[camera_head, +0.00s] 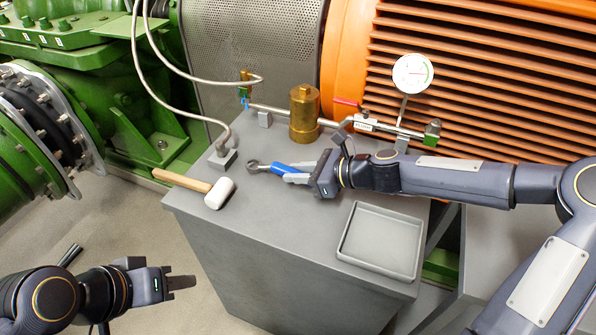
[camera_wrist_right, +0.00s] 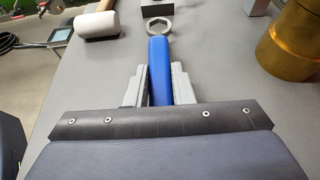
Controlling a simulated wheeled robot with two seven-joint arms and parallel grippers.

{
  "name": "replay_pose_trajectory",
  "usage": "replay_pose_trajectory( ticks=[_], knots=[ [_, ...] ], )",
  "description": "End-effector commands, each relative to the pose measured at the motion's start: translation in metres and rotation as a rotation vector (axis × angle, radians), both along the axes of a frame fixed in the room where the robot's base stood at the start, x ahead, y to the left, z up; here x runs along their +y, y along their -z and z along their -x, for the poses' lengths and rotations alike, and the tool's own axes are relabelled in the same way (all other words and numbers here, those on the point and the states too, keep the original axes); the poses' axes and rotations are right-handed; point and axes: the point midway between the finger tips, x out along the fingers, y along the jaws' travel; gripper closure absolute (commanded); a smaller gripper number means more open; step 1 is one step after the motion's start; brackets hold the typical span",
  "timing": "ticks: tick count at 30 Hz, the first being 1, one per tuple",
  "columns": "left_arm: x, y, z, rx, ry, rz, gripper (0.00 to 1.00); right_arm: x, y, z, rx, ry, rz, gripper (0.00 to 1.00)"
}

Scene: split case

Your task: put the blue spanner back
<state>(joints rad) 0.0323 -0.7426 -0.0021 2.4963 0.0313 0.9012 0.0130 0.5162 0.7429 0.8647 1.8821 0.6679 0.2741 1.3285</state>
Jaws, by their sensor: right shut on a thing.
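The blue spanner (camera_head: 279,168) has a blue handle and a grey ring head that points left. My right gripper (camera_head: 308,176) is shut on its handle, at or just above the grey bench top; I cannot tell whether the spanner touches it. In the right wrist view the blue handle (camera_wrist_right: 159,72) sits between the two grey fingers (camera_wrist_right: 160,88), with the ring head pointing away. My left gripper (camera_head: 182,283) is beyond the bench's left side, low in the head view, with nothing seen in it. Its finger gap is not clear.
A mallet (camera_head: 219,193) lies left of the spanner. An empty grey tray (camera_head: 345,250) is at the bench's front right. A brass cylinder (camera_head: 304,112), a pipe with a red-handled valve and a gauge (camera_head: 413,73) stand behind. A cable block (camera_head: 222,159) is at back left.

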Motion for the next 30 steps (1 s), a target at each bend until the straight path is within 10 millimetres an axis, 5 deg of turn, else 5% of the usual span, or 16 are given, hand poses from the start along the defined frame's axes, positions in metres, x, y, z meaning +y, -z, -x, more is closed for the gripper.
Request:
replay_pose_trajectory(
  ticks=[19,20,24,30],
  knots=[
    [0.000,0.011,0.000,0.000,0.000,0.000,0.64,0.000,0.014,0.000,-0.001,0.000,0.000,1.00],
    [0.000,0.011,0.000,0.000,0.000,0.000,0.64,0.000,0.014,0.000,-0.001,0.000,0.000,0.77],
    [0.000,0.010,0.000,0.000,0.000,0.000,0.64,0.000,0.013,0.000,-0.001,0.000,0.000,0.59],
    [0.000,0.010,0.000,0.000,0.000,0.000,0.64,0.000,0.013,0.000,-0.001,0.000,0.000,0.53]
  ],
)
